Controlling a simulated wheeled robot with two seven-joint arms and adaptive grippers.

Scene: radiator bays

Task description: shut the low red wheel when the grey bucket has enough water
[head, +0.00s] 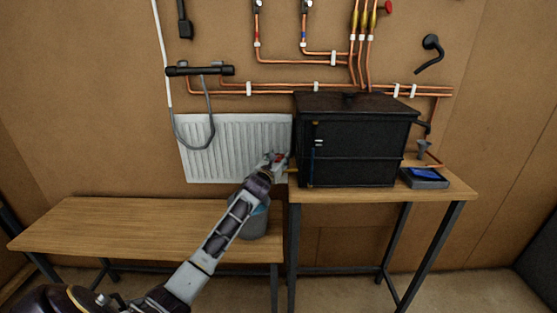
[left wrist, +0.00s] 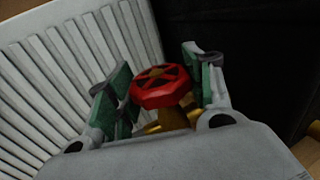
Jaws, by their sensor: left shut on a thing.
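The low red wheel (left wrist: 161,87) sits on a brass valve stem at the right end of the white radiator (head: 225,150). My left gripper (head: 273,164) is shut on it, with its green-padded fingers on either side of the wheel in the left wrist view. In the head view the wheel is a small red spot (head: 278,157). The grey bucket (head: 255,224) stands on the low wooden bench beneath my left forearm, partly hidden by it. I cannot tell the water level inside. My right gripper is not in view.
A black lidded box (head: 355,145) stands on the higher table (head: 390,191) close to the wheel's right. A blue-screened device (head: 424,177) lies at that table's right. Copper pipes (head: 300,62) run along the wall above. The low bench's left part (head: 110,222) is clear.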

